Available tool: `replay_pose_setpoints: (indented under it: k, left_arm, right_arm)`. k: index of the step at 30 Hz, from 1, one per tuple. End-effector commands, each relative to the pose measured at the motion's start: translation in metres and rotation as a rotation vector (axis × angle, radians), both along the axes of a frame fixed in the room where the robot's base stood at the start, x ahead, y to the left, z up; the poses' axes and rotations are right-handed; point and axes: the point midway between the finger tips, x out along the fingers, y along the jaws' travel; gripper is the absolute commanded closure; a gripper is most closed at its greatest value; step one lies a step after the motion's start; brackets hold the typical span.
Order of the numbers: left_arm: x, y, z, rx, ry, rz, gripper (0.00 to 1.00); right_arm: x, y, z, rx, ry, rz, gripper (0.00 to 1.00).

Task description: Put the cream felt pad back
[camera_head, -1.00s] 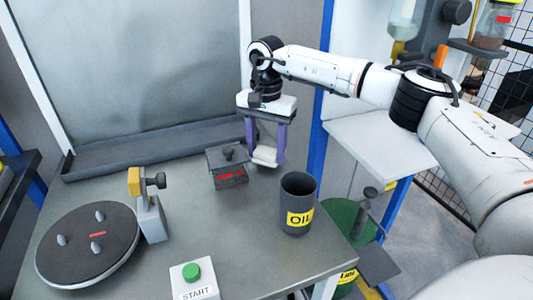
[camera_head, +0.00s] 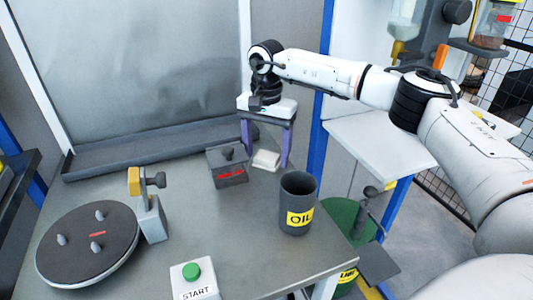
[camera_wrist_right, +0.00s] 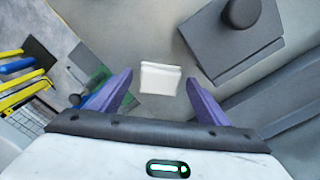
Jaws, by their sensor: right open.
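The cream felt pad (camera_head: 266,160) is a small pale block at the back right of the grey table, just right of the dark lidded box (camera_head: 229,167). My right gripper (camera_head: 266,152) is above it with its purple fingers spread open. In the right wrist view the pad (camera_wrist_right: 160,78) shows between the open fingertips (camera_wrist_right: 158,82), with a gap on each side, so nothing is gripped. The pad appears to rest on the table. My left gripper is not in view.
A dark cup marked OIL (camera_head: 298,205) stands in front of the pad. A round turntable with pegs (camera_head: 87,245), a grey stand with a yellow top (camera_head: 150,210) and a START button box (camera_head: 194,280) occupy the left and front. The table's middle is clear.

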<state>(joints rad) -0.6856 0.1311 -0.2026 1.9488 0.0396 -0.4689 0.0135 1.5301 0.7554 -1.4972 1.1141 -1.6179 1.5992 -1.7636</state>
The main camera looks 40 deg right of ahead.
Motion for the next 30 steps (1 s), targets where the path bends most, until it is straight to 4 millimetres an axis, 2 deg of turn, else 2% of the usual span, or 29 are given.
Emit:
replay_pose_setpoints:
  k: [9, 15, 21, 30]
  left_arm:
    - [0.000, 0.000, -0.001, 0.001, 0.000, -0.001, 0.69]
    - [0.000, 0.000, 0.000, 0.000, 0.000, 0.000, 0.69]
    - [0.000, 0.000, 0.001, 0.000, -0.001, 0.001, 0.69]
    - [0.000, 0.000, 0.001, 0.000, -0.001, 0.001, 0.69]
  right_arm:
    - [0.001, 0.001, 0.066, 0.001, -0.005, 0.001, 0.30]
    - [0.001, 0.001, 0.101, 0.001, -0.003, 0.000, 0.30]
    - [0.000, 0.000, 0.115, 0.001, -0.001, 0.001, 0.30]
    - [0.000, 0.000, 0.115, 0.000, 0.000, 0.001, 0.30]
